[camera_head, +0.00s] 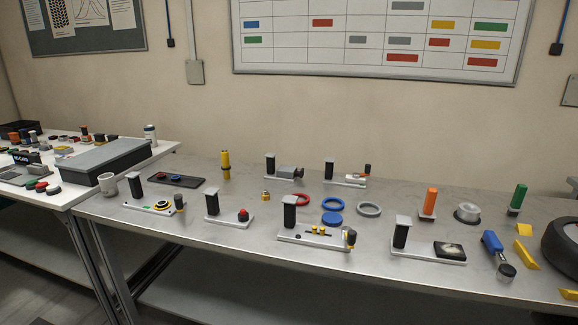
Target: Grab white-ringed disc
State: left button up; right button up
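I cannot clearly tell which thing is the white-ringed disc. A pale grey-white ring (368,209) lies flat on the grey bench, right of a blue ring (333,204) and a flat blue disc (332,219). Farther right, a grey round piece (467,212) with a pale rim also sits on the bench. A black tyre-like wheel (563,243) is cut off by the right edge. Neither of my grippers is in view.
Fixtures with black posts stand along the grey bench (210,245), among them one with a red button (242,215). A red ring (301,199), orange block (430,200), green block (518,197) and blue-handled tool (492,242) are also there. A cluttered white table adjoins at left.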

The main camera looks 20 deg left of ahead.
aim_at(163, 204)
jog(key=u, duration=1.35)
jog(key=i+j+z, duration=0.1)
jog(key=i+j, duration=0.85)
jog(key=j, duration=0.15)
jog(key=z, duration=0.05)
